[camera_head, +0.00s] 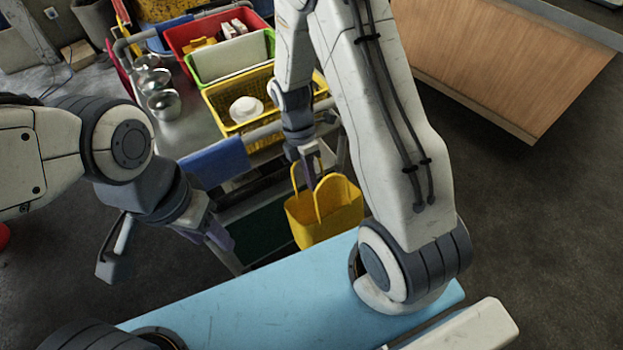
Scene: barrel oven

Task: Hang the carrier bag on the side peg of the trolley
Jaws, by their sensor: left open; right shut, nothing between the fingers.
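The yellow carrier bag (340,222) is upright at the near right side of the trolley (195,140), with its two loop handles standing up. I cannot see a side peg; the bag's upper part and my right arm cover that area. My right gripper (309,172) points down at the handles, its fingers shut with nothing between them. One handle passes close beside the fingers; I cannot tell if they touch. My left gripper (222,240) is open and empty, left of the bag and near the trolley's front end.
The trolley top holds a red crate (188,36), a green crate (205,80), a yellow basket (213,104) with a white item, and several metal pots (164,104). A wooden counter (500,65) stands right; dark floor lies between.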

